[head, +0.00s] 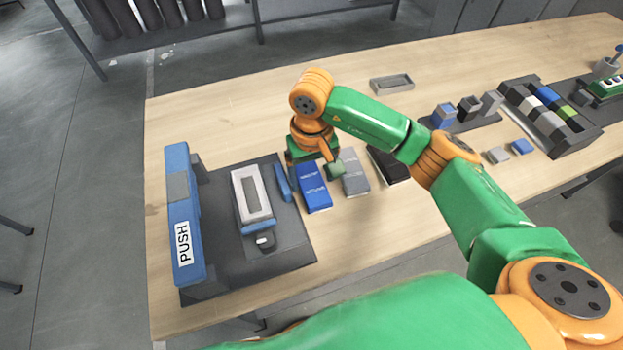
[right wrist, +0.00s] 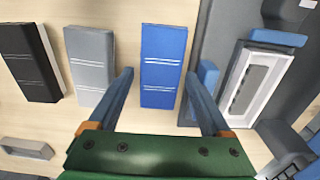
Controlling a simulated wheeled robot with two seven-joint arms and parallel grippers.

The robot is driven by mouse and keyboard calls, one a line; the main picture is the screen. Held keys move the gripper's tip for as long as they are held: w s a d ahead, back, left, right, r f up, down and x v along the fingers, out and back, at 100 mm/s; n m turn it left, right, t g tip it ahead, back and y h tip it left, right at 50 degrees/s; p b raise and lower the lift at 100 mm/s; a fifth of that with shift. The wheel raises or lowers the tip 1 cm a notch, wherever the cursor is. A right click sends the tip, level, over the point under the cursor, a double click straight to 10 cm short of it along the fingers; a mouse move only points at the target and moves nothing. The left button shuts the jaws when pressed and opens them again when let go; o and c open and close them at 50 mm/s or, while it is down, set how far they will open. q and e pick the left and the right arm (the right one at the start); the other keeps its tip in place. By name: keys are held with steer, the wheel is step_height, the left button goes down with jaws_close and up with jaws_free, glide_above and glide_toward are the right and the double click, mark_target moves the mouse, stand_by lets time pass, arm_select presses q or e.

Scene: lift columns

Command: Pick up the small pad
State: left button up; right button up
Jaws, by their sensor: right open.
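My right gripper (head: 312,167) points down above the blue box with white lines (head: 313,191). In the right wrist view my right gripper (right wrist: 158,75) is open, its two fingers apart with the blue box (right wrist: 163,60) between their lines and nothing held. Two small flat pads, one grey (head: 497,155) and one blue (head: 521,146), lie on the table at the right of the head view, well away from the gripper. I cannot tell which piece the task calls the small pad. My left gripper is out of view.
A grey box (head: 355,180) and a black box (head: 391,166) stand beside the blue box. A grey tray (head: 391,83) lies behind.

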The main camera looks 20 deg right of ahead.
steer(key=shift+f, duration=0.45)
steer(key=c, duration=1.2)
